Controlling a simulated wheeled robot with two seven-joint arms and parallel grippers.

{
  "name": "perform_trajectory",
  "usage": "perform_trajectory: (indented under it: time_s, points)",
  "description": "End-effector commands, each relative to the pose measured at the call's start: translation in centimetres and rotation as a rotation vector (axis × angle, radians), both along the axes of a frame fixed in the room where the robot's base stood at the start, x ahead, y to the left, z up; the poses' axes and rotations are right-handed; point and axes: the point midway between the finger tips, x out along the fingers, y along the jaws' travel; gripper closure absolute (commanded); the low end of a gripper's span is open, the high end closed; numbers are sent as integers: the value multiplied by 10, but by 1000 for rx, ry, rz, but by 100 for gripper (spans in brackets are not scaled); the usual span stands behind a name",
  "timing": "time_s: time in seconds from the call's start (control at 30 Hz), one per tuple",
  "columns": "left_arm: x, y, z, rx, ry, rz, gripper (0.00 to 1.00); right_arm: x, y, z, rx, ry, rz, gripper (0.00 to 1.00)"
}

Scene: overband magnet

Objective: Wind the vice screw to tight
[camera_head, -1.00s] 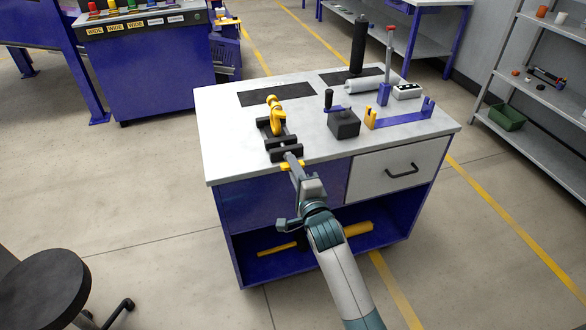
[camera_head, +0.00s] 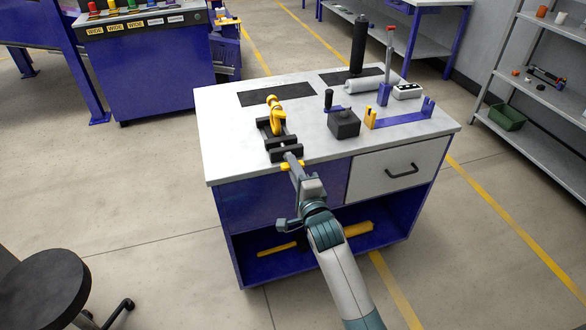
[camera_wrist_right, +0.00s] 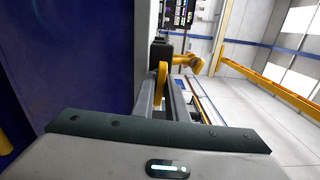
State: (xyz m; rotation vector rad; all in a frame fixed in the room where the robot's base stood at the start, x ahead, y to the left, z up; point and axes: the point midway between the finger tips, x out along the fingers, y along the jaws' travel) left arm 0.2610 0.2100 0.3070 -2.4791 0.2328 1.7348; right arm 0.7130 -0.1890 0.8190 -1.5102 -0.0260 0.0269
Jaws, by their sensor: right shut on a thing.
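The black vice (camera_head: 284,142) sits at the front left edge of the grey bench top. A yellow hook-shaped piece (camera_head: 275,116) stands upright at the vice; whether the jaws press on it I cannot tell. The yellow screw handle (camera_head: 285,166) is at the vice's near end, just over the bench's front edge. My right gripper (camera_head: 292,163) reaches up from below right and is shut on this handle. In the right wrist view the yellow handle (camera_wrist_right: 162,84) lies between my fingers, with the black vice (camera_wrist_right: 160,52) and hook (camera_wrist_right: 187,61) beyond. My left gripper is out of view.
A drawer (camera_head: 398,172) is shut. A stool (camera_head: 40,285) stands at lower left.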

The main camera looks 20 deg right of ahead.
Motion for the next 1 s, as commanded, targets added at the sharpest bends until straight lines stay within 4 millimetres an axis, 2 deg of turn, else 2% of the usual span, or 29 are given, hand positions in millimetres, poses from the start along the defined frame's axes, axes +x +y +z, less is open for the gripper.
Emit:
perform_trajectory:
  time_s: [0.57, 1.0]
  points:
    - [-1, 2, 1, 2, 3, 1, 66, 0, 0, -1, 8, 3, 0, 100]
    - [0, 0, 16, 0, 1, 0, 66, 0, 0, 0, 234, 12, -1, 100]
